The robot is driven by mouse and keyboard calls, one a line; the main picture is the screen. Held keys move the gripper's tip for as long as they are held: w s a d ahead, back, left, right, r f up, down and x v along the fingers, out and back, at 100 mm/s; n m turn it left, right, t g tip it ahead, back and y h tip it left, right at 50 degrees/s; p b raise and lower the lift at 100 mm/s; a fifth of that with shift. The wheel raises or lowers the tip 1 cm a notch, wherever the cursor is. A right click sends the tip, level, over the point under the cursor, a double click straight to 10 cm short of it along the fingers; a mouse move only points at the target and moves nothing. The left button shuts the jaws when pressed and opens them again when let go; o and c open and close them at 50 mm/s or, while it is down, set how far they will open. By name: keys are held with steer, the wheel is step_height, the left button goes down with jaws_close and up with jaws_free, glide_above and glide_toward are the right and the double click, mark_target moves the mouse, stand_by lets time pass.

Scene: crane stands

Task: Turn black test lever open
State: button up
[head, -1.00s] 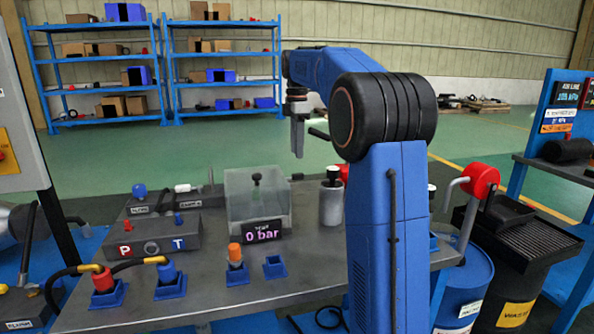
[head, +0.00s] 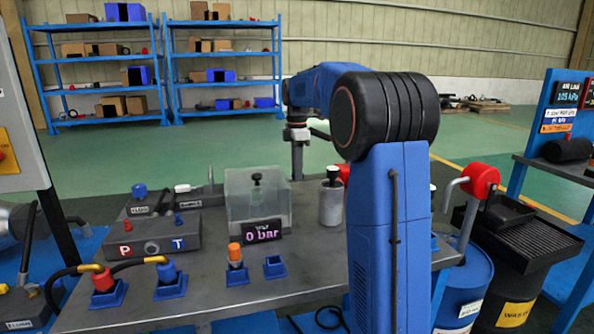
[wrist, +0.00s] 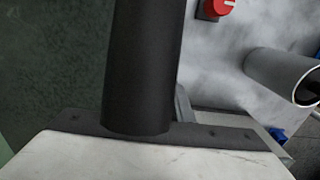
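The black test lever cannot be picked out with certainty. A thin dark upright piece (head: 211,178) stands at the back left of the bench, by the small labelled valve blocks. A clear box (head: 258,210) with a black knob (head: 257,179) on top stands mid-bench, behind a display (head: 262,231) reading 0 bar. My gripper (head: 297,172) points down behind the box's right side, near the bench's back edge. Its fingers show edge-on, so their opening is hidden. In the wrist view a large black cylinder (wrist: 140,70) fills the middle; I cannot tell what it is.
A grey canister (head: 331,203) with a black top stands right of the box. A block (head: 152,243) marked P and T and blue sockets (head: 170,288) occupy the front left. A red knob (wrist: 216,8) and a pipe (wrist: 283,76) show in the wrist view.

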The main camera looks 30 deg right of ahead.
jaws_close()
steer(key=shift+s+a+m, duration=0.15)
steer(key=shift+s+m, duration=0.1)
steer(key=shift+m, duration=0.55)
steer(key=o, duration=0.5)
jaws_free()
steer(key=shift+o, duration=0.2)
steer(key=shift+r, duration=0.1)
step_height(320, 180, up, 17)
steer(key=shift+r, duration=0.1)
